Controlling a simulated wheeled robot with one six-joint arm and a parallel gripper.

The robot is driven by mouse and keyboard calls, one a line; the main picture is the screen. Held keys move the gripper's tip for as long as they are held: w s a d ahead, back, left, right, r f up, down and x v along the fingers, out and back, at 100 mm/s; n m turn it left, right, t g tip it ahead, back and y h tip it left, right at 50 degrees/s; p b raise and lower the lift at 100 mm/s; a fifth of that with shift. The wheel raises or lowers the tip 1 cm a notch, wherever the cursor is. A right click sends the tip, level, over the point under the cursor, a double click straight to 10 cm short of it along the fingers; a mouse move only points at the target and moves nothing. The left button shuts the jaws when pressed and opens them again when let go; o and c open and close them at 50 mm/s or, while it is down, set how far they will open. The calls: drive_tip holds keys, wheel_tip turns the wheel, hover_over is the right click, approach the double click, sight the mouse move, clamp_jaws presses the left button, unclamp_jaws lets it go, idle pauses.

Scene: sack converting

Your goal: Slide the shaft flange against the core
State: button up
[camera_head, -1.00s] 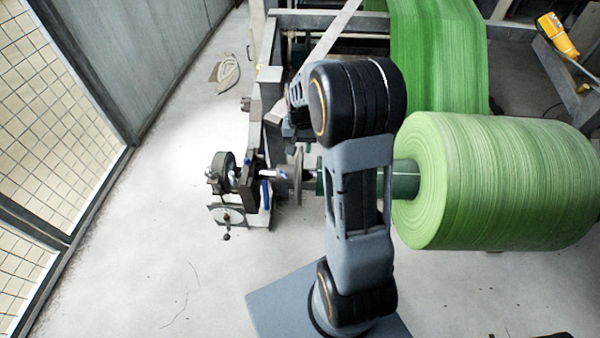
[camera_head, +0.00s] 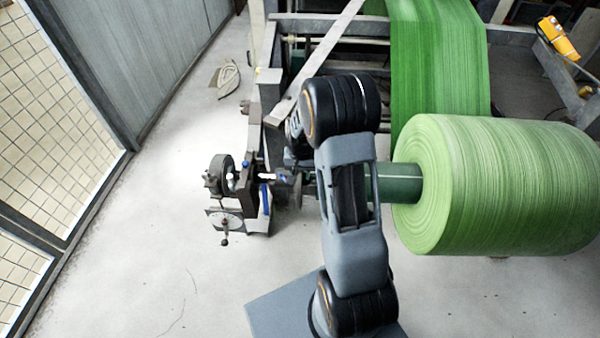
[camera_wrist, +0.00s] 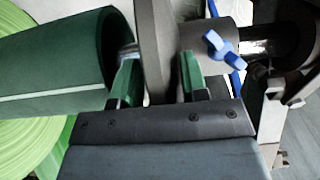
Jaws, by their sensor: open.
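The shaft flange (camera_wrist: 154,50) is a grey disc with a hub (camera_wrist: 203,40) and a blue wing screw (camera_wrist: 222,47), on a shiny shaft (camera_wrist: 258,47). The dark green core (camera_wrist: 62,58) lies left of it in the wrist view, with a short gap showing bare shaft. My gripper (camera_wrist: 158,76) is open, its green-padded fingers on either side of the disc; the left finger is by the core's end. I cannot tell whether either finger touches the disc. In the head view the flange (camera_head: 291,190) is partly hidden by my arm, left of the core (camera_head: 400,183).
A large green roll (camera_head: 500,185) sits on the core at right. A bearing support (camera_head: 256,190) with a round handwheel (camera_head: 218,175) holds the shaft's left end. The machine frame and green web (camera_head: 435,60) stand behind.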

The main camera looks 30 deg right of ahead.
drive_tip(key=shift+c, duration=0.4)
clamp_jaws()
